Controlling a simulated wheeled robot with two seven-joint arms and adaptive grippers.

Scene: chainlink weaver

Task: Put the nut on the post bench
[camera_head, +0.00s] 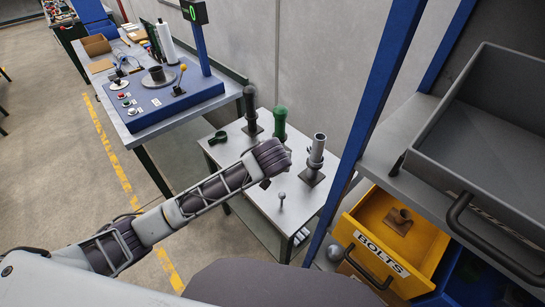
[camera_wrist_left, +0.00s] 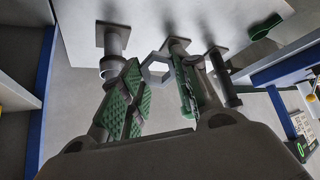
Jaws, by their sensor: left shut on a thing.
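The post bench (camera_head: 236,158) is a pale table with three upright posts on square bases. They are a dark post (camera_head: 250,112), a green post (camera_head: 279,124) and a grey post (camera_head: 316,155); the grey one has a ring around it. My left gripper (camera_head: 266,182) is above the bench, in front of the posts, with its fingertips mostly hidden in the head view. In the left wrist view, its green-padded fingers (camera_wrist_left: 156,85) are shut on a grey hexagonal nut (camera_wrist_left: 148,70). The nut overlaps the posts' background there; I cannot tell its distance from them. My right gripper is not in view.
A blue upright (camera_head: 362,130) and an open yellow BOLTS drawer (camera_head: 350,237) are close on the right. A blue control console (camera_head: 190,98) stands behind left.

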